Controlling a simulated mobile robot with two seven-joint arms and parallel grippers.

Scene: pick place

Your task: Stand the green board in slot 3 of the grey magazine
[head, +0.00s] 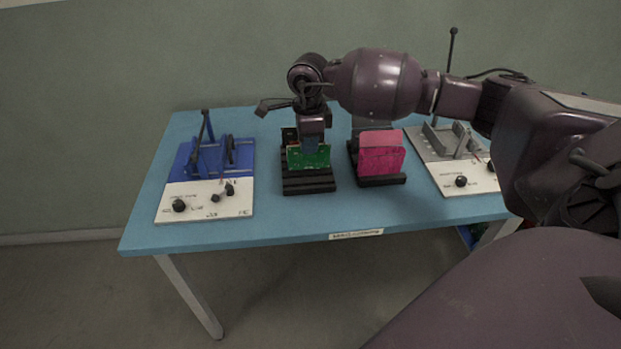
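The green board (308,158) stands upright at a dark slotted rack (309,188) in the middle of the table. My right gripper (314,146) points down from above, with its fingers at the board's top edge, and appears closed on it. The board's lower edge is at the rack, but I cannot tell whether it is seated in a slot or which slot that is. A darker brown board edge (288,135) shows just behind it. A second dark rack (383,181) to the right holds a pink board (382,155). No slot numbers are readable. My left gripper is not in view.
A blue fixture (187,168) with a white, knobbed front panel stands at the left of the blue table (280,223). A grey fixture (434,143) with a similar panel stands at the right, partly behind my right arm. The table's front strip is clear.

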